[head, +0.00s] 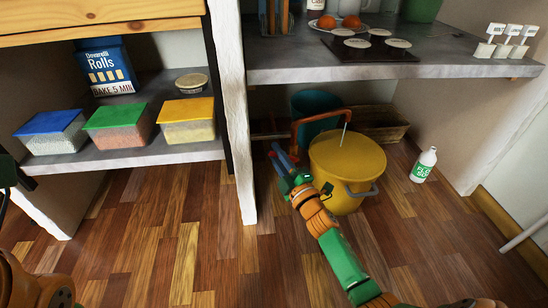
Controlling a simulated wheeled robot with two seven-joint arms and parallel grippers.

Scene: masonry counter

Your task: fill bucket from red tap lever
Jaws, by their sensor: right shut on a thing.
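A yellow bucket (351,166) stands upright on the wood floor under the grey counter, with a grey handle (361,191) hanging at its front right. A copper-red pipe tap (319,118) rises at its left, bends over it and ends above its top. A thin pale line runs down from the spout; I cannot tell if it is water. My right gripper (282,157) is at the left of the bucket, low by the foot of the tap, shut on the red tap lever, which its fingers mostly hide. My left gripper is not clearly in view.
A teal bin (315,107) and a wicker basket (378,123) stand behind the bucket. A white-green bottle (424,164) stands to its right. A white post (233,110) rises left of my right gripper. The front floor is largely clear.

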